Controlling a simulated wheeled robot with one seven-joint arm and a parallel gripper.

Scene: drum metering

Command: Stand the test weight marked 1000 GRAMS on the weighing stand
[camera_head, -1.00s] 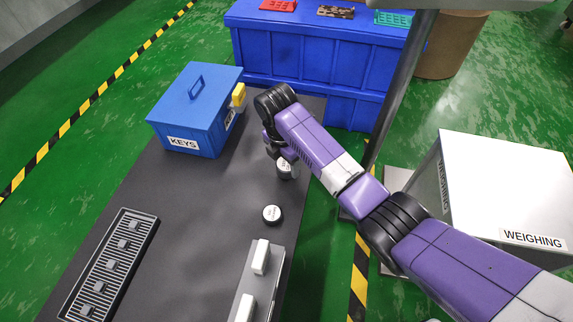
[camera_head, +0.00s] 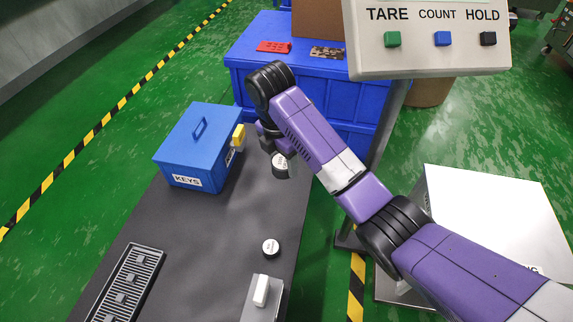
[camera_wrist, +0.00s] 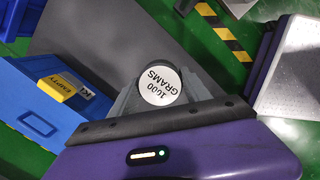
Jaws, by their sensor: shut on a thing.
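The test weight marked 1000 GRAMS (camera_wrist: 160,86) is a short dark cylinder with a white label on top. My gripper (camera_wrist: 158,98) is shut on it. In the head view the weight (camera_head: 281,164) hangs in my gripper (camera_head: 277,158) over the far right part of the dark table, apparently raised off it. A second, similar round weight (camera_head: 270,247) stands on the table nearer the front; its label is too small to read. The weighing stand (camera_head: 495,215) is a white-topped block on the right, partly hidden by my arm, its WEIGHING label mostly covered.
A blue KEYS box (camera_head: 196,150) with a yellow tag stands left of my gripper. A slotted rack (camera_head: 128,285) and a grey block with a white piece (camera_head: 261,291) lie nearer. A panel marked TARE, COUNT, HOLD (camera_head: 430,45) stands over blue crates (camera_head: 275,80).

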